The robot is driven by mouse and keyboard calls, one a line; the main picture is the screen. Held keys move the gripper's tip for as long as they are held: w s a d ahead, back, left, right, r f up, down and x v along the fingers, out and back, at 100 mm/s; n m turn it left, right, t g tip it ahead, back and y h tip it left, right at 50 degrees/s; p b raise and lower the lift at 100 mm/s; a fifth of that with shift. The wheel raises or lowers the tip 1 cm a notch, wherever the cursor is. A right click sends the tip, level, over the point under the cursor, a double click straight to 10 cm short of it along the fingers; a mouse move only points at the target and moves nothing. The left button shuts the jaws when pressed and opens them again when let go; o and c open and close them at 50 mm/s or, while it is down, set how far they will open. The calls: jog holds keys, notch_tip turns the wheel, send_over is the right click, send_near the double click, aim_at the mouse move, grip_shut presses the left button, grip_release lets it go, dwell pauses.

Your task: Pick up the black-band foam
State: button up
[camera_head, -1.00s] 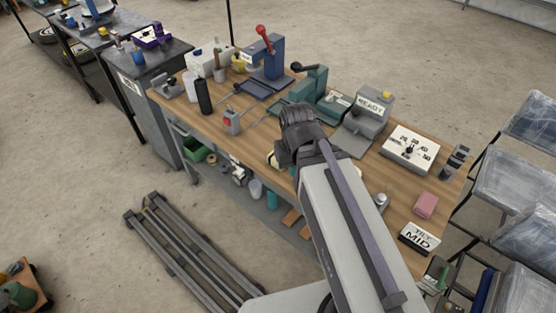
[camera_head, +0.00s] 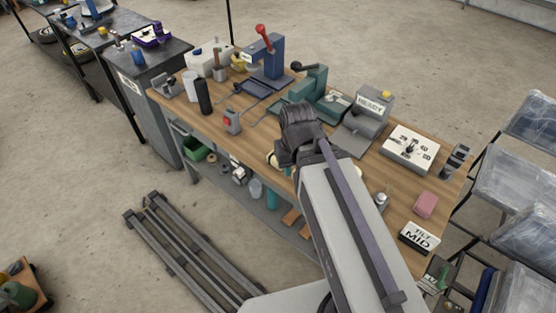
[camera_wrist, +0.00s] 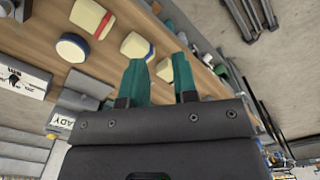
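My gripper (camera_wrist: 159,60) shows in the wrist view with two teal fingers apart and nothing visibly held. A cream foam with a red band (camera_wrist: 92,18) is farther up left. In the head view my arm hides the fingers and most of the foams; a cream piece (camera_head: 272,158) shows at the bench's front edge.
The wooden bench (camera_head: 400,205) carries a READY box (camera_head: 372,101), a dial board (camera_head: 411,149), a TILT MID sign (camera_head: 419,238) and a pink block (camera_head: 426,205). A round blue-and-cream piece (camera_wrist: 73,47) lies near the foams in the wrist view.

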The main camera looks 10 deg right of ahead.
jog(key=o, duration=1)
